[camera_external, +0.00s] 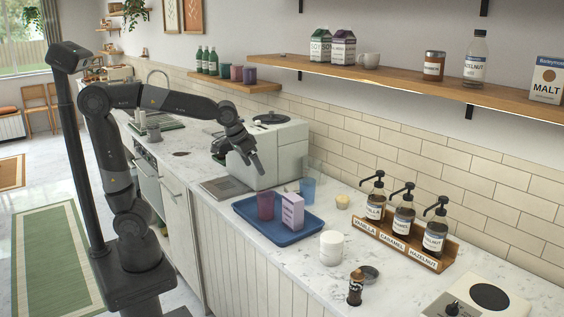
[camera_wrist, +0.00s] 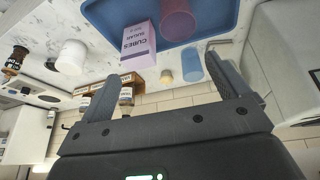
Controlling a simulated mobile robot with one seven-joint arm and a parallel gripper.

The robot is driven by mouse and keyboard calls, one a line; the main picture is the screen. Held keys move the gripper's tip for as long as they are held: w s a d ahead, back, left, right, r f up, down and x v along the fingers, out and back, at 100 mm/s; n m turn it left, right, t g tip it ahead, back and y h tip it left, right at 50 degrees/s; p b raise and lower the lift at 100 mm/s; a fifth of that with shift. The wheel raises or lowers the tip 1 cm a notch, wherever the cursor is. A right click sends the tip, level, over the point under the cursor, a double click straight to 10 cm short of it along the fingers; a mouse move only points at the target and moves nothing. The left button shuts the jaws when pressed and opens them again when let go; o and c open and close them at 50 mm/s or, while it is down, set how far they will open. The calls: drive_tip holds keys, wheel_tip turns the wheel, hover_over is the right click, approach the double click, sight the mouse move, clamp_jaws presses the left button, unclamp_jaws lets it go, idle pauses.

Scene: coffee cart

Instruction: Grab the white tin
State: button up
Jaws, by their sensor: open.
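The white tin (camera_external: 331,248) is a short white cylinder standing upright on the marble counter, to the right of the blue tray. It also shows in the wrist view (camera_wrist: 71,57) at the upper left, beside the left finger and apart from it. My gripper (camera_external: 252,168) is open and empty, above the counter in front of the grey machine, to the left of the tin and higher than it. In the wrist view my gripper's two fingers (camera_wrist: 165,85) are spread wide with nothing between them touching either one.
The blue tray (camera_external: 302,232) holds a purple sugar-cube box (camera_external: 292,212) and a maroon cup (camera_external: 265,205). Several pump bottles stand in a wooden rack (camera_external: 383,236) behind.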

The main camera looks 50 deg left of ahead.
drive_tip(key=w+d+f+m, duration=0.1)
drive_tip(key=w+d+f, duration=0.15)
drive_tip(key=d, duration=0.55)
drive_tip(key=w+d+f, duration=0.1)
drive_tip(key=w+d, duration=0.2)
drive_tip(key=d, duration=0.5)
drive_tip(key=m, duration=0.1)
approach(330, 237)
drive_tip(key=shift+w+d+f, duration=0.35)
drive_tip(key=shift+w+f, duration=0.2)
drive_tip(key=shift+f, duration=0.25)
drive_tip(key=x, duration=1)
drive_tip(key=shift+s+a+f, duration=0.15)
drive_tip(key=shift+f, duration=0.3)
drive_tip(key=c, duration=1.2)
drive_tip(key=shift+r, duration=0.1)
drive_tip(key=shift+r, duration=0.1)
